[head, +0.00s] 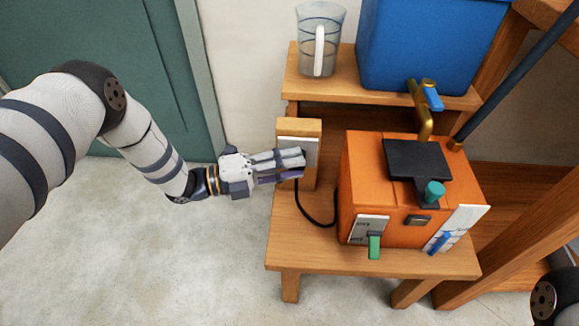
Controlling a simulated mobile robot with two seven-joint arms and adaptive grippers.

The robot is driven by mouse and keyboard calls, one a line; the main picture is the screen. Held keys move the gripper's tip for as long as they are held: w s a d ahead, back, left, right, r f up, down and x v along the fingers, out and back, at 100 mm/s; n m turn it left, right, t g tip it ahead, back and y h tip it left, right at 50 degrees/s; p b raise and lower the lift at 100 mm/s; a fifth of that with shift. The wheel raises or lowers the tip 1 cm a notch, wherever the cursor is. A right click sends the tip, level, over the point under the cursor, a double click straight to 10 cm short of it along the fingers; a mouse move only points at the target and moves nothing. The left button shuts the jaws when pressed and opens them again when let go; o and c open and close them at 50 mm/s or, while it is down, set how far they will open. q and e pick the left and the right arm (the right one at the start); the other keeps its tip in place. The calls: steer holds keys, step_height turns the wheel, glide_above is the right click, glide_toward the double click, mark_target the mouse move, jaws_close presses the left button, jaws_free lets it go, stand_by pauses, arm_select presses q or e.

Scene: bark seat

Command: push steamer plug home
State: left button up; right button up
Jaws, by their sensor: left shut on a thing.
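An orange box-shaped steamer (384,190) stands on a low wooden bench. Its black cord (312,218) loops left and rises to the fingertips of my left gripper (298,166). That gripper is shut on the plug at the cord's end, in front of a wooden post with a pale socket plate (311,147). The fingers hide the plug almost wholly, so I cannot tell whether it touches the socket or how deep it sits. My right gripper is out of view; only a bit of the right arm shows at the bottom right.
A blue tank (425,45) with a brass tap (421,110) and a clear jug (319,42) stand on the upper wooden step (300,88). A dark pole (510,80) slants at the right. The floor left of the bench (370,262) is clear.

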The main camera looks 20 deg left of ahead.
arm_select(q)
steer(key=shift+w, duration=0.15)
steer(key=o, duration=1.1)
steer(key=shift+o, duration=0.2)
steer(key=shift+a, duration=0.1)
